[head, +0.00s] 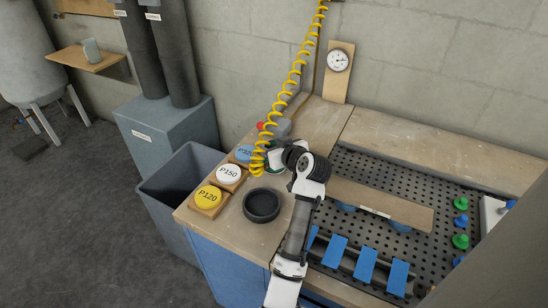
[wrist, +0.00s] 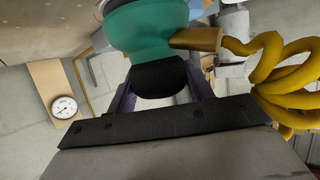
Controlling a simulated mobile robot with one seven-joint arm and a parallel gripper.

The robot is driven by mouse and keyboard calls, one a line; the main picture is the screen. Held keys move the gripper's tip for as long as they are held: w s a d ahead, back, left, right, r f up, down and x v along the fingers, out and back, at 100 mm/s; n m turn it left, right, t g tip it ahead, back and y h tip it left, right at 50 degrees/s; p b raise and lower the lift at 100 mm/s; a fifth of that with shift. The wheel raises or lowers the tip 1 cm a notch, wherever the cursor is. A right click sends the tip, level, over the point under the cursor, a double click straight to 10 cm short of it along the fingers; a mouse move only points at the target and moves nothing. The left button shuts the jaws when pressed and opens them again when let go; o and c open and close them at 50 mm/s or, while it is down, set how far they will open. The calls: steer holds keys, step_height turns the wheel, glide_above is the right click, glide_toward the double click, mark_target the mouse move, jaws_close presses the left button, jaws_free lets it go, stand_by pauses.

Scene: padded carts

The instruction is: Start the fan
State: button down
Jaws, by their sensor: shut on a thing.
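My gripper (head: 276,155) is over the back left of the wooden bench, beside the yellow coiled hose. In the wrist view its two fingers (wrist: 160,88) are shut around the dark part of a teal tool (wrist: 145,28). A brass fitting on the tool joins the yellow hose (wrist: 268,55). In the head view my wrist hides most of the tool. A grey box with a red knob (head: 262,125) sits behind my gripper, partly hidden. A grey-blue cabinet (head: 165,130) with two dark ducts stands at the left; I cannot tell whether it holds the fan.
Yellow P120 (head: 208,196), white P150 (head: 229,173) and blue P320 (head: 243,153) discs lie at the bench's left edge. A black bowl (head: 261,206) is near my arm. A perforated table (head: 400,185) carries a board, blue strips and knobs. A gauge (head: 338,61) stands behind.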

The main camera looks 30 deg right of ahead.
step_height(320, 180, up, 16)
steer(key=b, duration=0.2)
steer(key=shift+b, duration=0.4)
